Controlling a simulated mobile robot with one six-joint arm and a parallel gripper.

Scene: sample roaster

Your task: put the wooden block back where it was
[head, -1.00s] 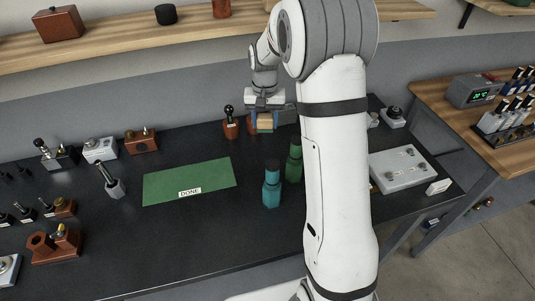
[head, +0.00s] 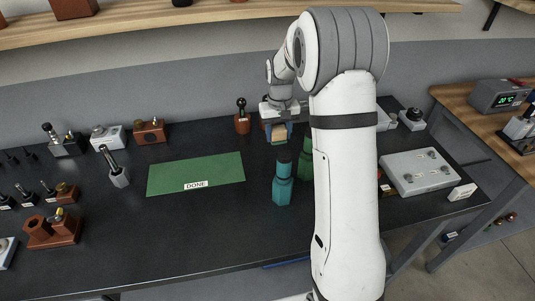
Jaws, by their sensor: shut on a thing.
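My gripper (head: 278,136) is shut on the wooden block (head: 279,131), a small tan piece between its blue fingers. The block is in the air or low over the black bench (head: 210,235); the gap beneath it cannot be judged. In the picture it is just above and behind the dark cap of a teal bottle (head: 283,188). A green bottle (head: 305,165) stands to the right, partly hidden by my arm. The place where the block stood before cannot be told from these frames.
A green mat marked DONE (head: 210,170) lies empty to the left. A brown-based tool (head: 242,122) stands left of my gripper, toward the back. A grey panel box (head: 420,172) is at right. Several tools and holders fill the bench's left side. The front middle is clear.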

